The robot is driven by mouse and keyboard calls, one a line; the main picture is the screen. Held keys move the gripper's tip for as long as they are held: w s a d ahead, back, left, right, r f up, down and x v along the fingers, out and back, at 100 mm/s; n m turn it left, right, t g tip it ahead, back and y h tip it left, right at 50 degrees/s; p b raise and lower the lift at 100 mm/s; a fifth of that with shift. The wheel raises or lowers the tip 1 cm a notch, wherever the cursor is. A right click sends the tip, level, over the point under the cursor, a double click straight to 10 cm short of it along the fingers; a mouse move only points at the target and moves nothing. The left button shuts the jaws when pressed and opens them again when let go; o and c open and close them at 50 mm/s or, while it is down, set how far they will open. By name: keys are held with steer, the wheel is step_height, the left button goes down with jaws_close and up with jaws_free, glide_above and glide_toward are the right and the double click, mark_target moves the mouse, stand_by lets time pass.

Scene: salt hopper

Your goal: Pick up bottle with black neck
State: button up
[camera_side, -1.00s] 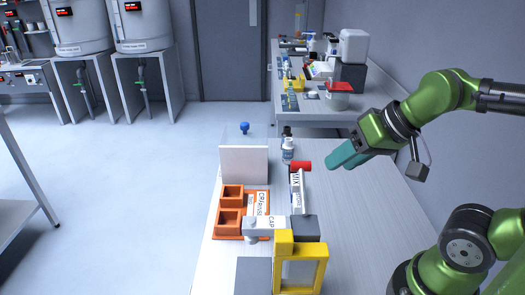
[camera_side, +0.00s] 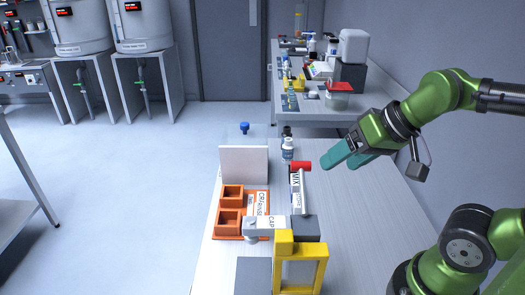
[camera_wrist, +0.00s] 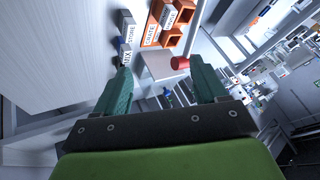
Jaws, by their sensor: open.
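A small pale bottle with a dark neck (camera_side: 287,148) stands upright at the far end of the near table, just right of the white panel (camera_side: 243,163) in the side view. My gripper (camera_side: 342,160) is in the air to the right of the bottle, apart from it. Its two teal fingers are spread, with nothing seen between them. In the wrist view my gripper (camera_wrist: 163,82) also shows both fingers apart. I cannot make out the bottle clearly there.
An orange tray (camera_side: 228,225) and a yellow frame (camera_side: 301,262) stand nearer. The table's right part is clear. A second table (camera_side: 320,118) stands behind.

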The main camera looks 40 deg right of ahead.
steer(key=w+d+r+h, duration=0.1)
steer(key=w+d+r, duration=0.15)
steer(key=w, duration=0.35)
steer(key=w+d+r, duration=0.2)
steer(key=w+d, duration=0.1)
steer(key=w, duration=0.3)
steer(key=n+g+h, duration=0.1)
steer(key=g+h, duration=0.1)
steer(key=g, duration=0.1)
glide_above(286, 133)
steer(key=s, duration=0.5)
step_height(286, 133, down, 10)
steer(key=x, duration=1.1)
steer(key=shift+d, duration=0.25)
steer(key=shift+a+x, duration=0.1)
steer(key=shift+x, duration=1.35)
steer(key=shift+a+x, duration=0.15)
steer(key=shift+x, duration=1.25)
steer(key=shift+w, duration=0.1)
steer(key=c, duration=1.1)
